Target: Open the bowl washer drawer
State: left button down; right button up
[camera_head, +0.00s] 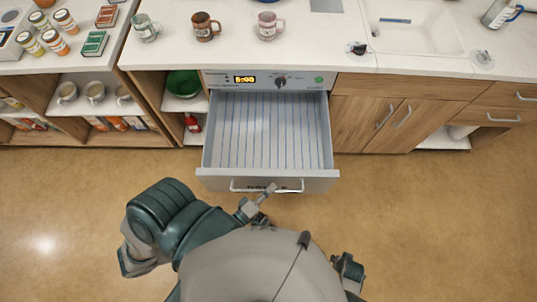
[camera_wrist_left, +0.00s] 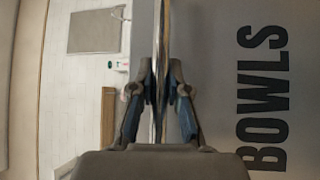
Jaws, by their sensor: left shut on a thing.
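The bowl washer drawer (camera_head: 268,130) is pulled far out from under the counter in the head view. Its ribbed inside is empty. Its front carries a metal bar handle (camera_head: 290,190). My left gripper (camera_head: 262,197) is at the drawer front, on the handle. In the left wrist view, the two fingers (camera_wrist_left: 160,95) are shut on the handle bar (camera_wrist_left: 160,40), beside the drawer front with the word BOWLS (camera_wrist_left: 263,100). In the head view, my body and arm partly cover the lettering.
The washer's control panel (camera_head: 265,80) with a dial is above the drawer. Mugs (camera_head: 203,27) and a sink (camera_head: 413,25) are on the counter. Wooden cabinets (camera_head: 380,115) stand to the right, open shelves (camera_head: 95,95) to the left. The floor (camera_head: 430,220) around me is clear.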

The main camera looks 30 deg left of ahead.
pick_arm(q)
jog(key=shift+s+d+f, duration=0.15)
jog(key=shift+d+f, duration=0.05)
jog(key=shift+d, duration=0.15)
jog(key=c, duration=1.1)
grip_release()
jog(key=shift+c, duration=0.2)
jog(key=shift+w+d, duration=0.2)
jog(key=shift+w, duration=0.05)
jog(key=v, duration=1.2)
